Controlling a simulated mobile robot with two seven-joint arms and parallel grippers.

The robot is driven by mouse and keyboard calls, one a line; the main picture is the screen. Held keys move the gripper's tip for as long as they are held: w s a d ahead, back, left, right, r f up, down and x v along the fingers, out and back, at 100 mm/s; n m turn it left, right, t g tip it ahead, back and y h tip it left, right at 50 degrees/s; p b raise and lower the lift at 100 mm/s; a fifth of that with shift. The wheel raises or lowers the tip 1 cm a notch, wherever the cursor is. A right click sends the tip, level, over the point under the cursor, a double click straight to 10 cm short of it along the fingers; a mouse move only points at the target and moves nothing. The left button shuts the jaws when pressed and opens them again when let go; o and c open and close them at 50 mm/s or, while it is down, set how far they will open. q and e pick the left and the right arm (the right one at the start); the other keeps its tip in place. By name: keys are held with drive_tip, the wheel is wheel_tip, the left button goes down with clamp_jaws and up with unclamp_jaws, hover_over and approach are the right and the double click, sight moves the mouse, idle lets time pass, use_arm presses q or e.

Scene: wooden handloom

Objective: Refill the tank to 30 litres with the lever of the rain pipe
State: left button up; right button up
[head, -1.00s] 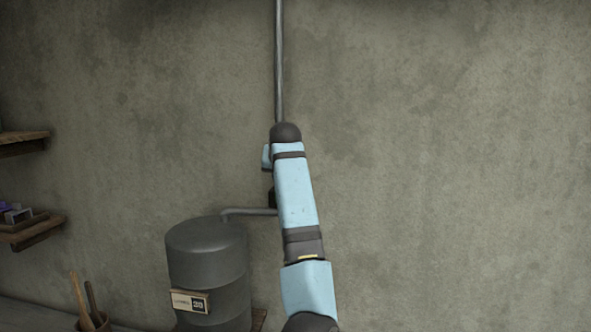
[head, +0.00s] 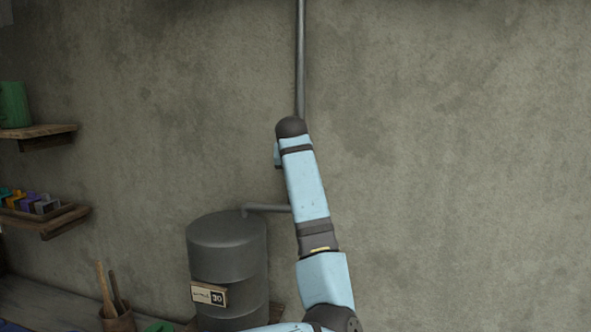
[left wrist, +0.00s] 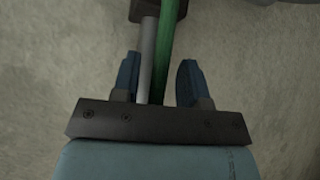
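The dark grey tank (head: 228,262) stands against the wall in the head view, its small sign (head: 209,295) appearing to read 30. The grey rain pipe (head: 300,60) runs down the wall, with a side spout (head: 266,208) reaching the tank's top. My left arm covers the pipe's lower part and hides its gripper in the head view. In the left wrist view, my left gripper (left wrist: 158,75) is open. The green lever (left wrist: 163,55) lies between its blue fingers, with gaps at both sides; the grey pipe (left wrist: 148,50) shows beside it. My right gripper is not in view.
Two wooden shelves (head: 48,131) are on the left, holding a green container (head: 14,105) and several coloured blocks (head: 30,202). A pot (head: 117,319) with wooden sticks stands left of the tank. The wall right of my arm is clear.

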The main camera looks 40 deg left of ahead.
use_arm(q)
drive_tip(key=b+v, duration=0.3)
drive_tip(key=v, duration=1)
drive_tip(key=shift+s+d+r, duration=0.2)
drive_tip(key=shift+r, duration=0.1)
drive_tip(key=shift+f, duration=0.1)
